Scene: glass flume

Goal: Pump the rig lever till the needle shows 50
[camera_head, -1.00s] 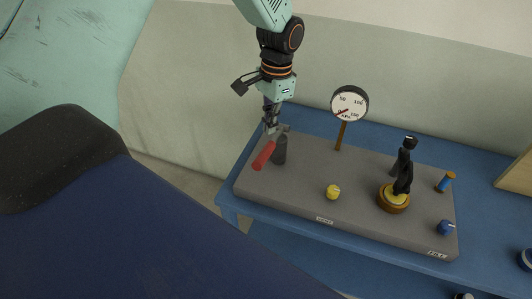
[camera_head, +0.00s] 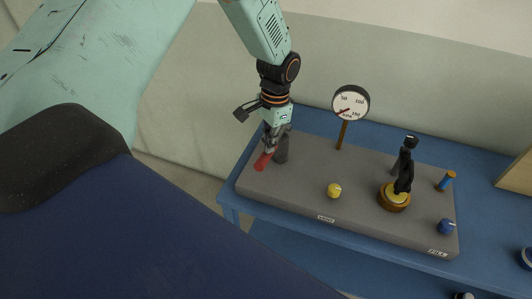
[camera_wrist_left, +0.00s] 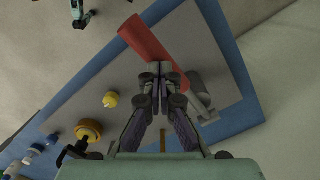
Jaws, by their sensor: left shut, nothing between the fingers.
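The rig is a grey slab (camera_head: 295,190) on a blue table. Its lever has a red handle (camera_head: 262,161), tilted toward the front left beside a dark grey post (camera_head: 282,150). The handle also shows in the wrist view (camera_wrist_left: 146,42). My right gripper is not in view.
The blue table (camera_head: 229,195) has a bare strip at left. A wall rises behind.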

